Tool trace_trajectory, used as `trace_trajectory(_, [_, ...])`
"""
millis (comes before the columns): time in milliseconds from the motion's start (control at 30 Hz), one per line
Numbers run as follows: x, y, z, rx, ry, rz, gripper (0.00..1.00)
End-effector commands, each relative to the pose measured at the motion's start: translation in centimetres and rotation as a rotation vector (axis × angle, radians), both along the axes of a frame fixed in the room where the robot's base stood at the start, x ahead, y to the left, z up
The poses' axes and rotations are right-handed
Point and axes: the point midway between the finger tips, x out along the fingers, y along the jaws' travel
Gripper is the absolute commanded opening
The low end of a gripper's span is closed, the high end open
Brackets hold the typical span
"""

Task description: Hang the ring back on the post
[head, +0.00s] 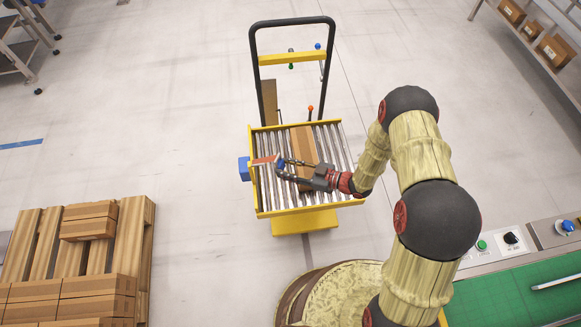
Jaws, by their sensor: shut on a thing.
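My gripper (283,168) reaches in from the right over the roller bed of a yellow cart, near its left side. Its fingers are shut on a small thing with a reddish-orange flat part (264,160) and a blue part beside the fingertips. The thing is small and partly covered by the fingers, so I cannot tell its full shape. I cannot make out a ring or a post for certain. Several rods with coloured knobs stand at the back of the cart, among them a blue knob (317,46) and a red knob (310,108).
A long cardboard box (303,140) lies on the rollers under my gripper. A blue box (244,169) is on the cart's left side. The cart has a black handle (292,22). A pallet with boxes (88,228) stands lower left, a green-topped bench (510,305) lower right. Floor left is clear.

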Motion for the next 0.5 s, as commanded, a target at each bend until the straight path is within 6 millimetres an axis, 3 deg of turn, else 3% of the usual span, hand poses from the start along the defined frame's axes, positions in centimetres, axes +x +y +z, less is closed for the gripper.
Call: trace_trajectory(500, [-0.7, 2.8, -0.3, 0.0, 0.0, 0.001, 0.04])
